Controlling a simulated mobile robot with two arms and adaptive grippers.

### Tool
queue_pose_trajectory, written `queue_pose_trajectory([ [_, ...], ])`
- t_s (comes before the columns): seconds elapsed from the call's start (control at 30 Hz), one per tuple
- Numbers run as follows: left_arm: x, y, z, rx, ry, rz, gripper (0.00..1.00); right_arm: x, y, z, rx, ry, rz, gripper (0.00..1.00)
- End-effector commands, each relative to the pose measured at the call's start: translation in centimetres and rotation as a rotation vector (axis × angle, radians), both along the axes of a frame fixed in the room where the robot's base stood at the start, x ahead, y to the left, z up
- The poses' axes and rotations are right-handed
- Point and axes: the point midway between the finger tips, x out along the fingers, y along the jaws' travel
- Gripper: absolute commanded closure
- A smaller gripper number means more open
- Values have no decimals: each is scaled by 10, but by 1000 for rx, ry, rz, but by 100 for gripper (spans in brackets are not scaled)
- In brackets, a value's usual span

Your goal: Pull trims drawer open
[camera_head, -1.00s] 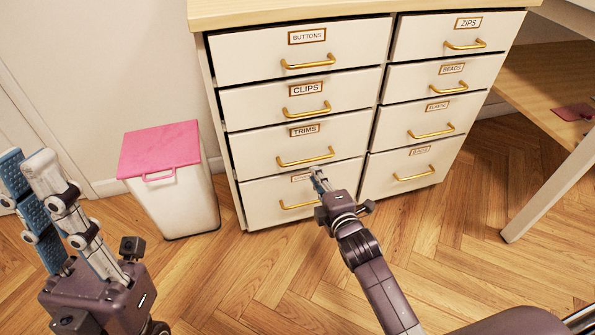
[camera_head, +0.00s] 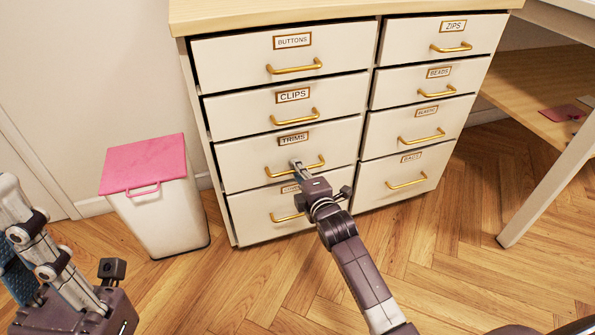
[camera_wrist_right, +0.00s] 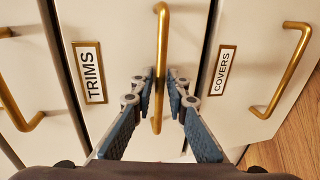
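The trims drawer (camera_head: 235,169) is the third drawer down in the cabinet's left column, labelled TRIMS. It looks shut, flush with the drawers around it. Its gold handle (camera_head: 280,174) also shows in the right wrist view (camera_wrist_right: 162,40), running upright there beside the TRIMS label. My right gripper (camera_head: 296,164) is at this handle, its fingers in the right wrist view (camera_wrist_right: 160,80) on either side of the bar. A narrow gap seems to show between fingers and bar; contact is unclear. My left gripper (camera_head: 25,235) is at the left edge, partly cut off, apparently open and empty.
Below is the covers drawer (camera_wrist_right: 245,85) with its own handle. The clips drawer (camera_head: 235,116) is above. A white bin (camera_head: 165,215) with a pink lid stands left of the cabinet. A table leg (camera_head: 545,195) is at the right. The wooden floor in front is clear.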

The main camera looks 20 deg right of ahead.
Motion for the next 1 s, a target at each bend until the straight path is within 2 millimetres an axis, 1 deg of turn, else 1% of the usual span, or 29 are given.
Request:
queue_pose_trajectory([
  [0.07,0,0,0,0,0,0,86,0,0,0,0,0,0,86],
  [0.2,0,0,0,0,-1,0,86,0,0,0,1,0,0,100],
  [0.73,-1,1,3,-2,-5,0,86,-2,0,0,0,1,0,100],
  [1.0,-4,2,7,-8,11,0,86,-13,0,1,0,4,1,100],
])
